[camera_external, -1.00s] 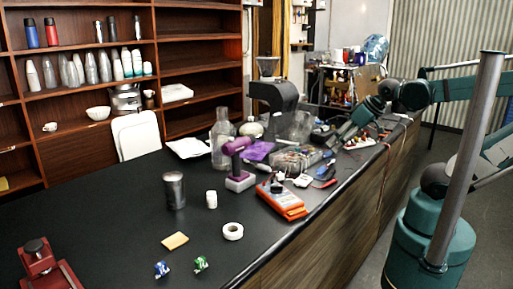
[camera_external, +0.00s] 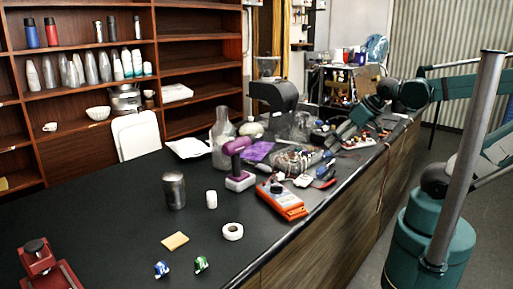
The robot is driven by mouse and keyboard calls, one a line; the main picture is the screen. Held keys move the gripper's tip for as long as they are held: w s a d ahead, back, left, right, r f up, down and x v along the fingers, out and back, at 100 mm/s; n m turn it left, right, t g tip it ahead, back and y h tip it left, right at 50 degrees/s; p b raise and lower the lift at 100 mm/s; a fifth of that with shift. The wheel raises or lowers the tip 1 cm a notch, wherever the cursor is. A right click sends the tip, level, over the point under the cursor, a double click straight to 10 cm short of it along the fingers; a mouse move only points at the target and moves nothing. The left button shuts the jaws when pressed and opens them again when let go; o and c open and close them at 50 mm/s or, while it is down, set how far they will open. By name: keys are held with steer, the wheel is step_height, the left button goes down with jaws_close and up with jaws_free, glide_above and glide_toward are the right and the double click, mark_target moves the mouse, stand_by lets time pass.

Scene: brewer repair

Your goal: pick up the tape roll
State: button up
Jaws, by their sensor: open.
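The tape roll (camera_external: 232,232) is a white ring lying flat on the black counter (camera_external: 120,225), near its front edge. My gripper (camera_external: 331,142) is at the far right part of the counter, above the cluttered tools and well away from the tape roll. It is open, small and dark in this view, and its fingertips are hard to make out against the clutter. Nothing shows held in it. The tape roll is fully visible, with nothing touching it.
Two small wrapped items (camera_external: 201,264) lie in front. Counter around the roll is clear.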

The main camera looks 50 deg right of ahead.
steer(key=w+a+r+m+g+y+p, duration=0.1)
steer(key=w+a+r+m+p, duration=0.1)
steer(key=w+a+r, duration=0.3)
steer(key=w+a+m+g+p, duration=0.1)
steer(key=w+a+m+p, duration=0.15)
steer(key=a, duration=0.45)
steer(key=m+g+p, duration=0.5)
steer(key=m+p, duration=0.8)
glide_above(233, 228)
steer(key=shift+h, duration=0.4)
steer(key=f, duration=0.7)
steer(key=shift+w+d+f, duration=0.25)
steer(key=shift+d+f, duration=0.1)
steer(key=shift+s+a+f, duration=0.25)
steer(key=shift+a, duration=0.1)
steer(key=shift+f, duration=0.1)
steer(key=shift+f, duration=1.2)
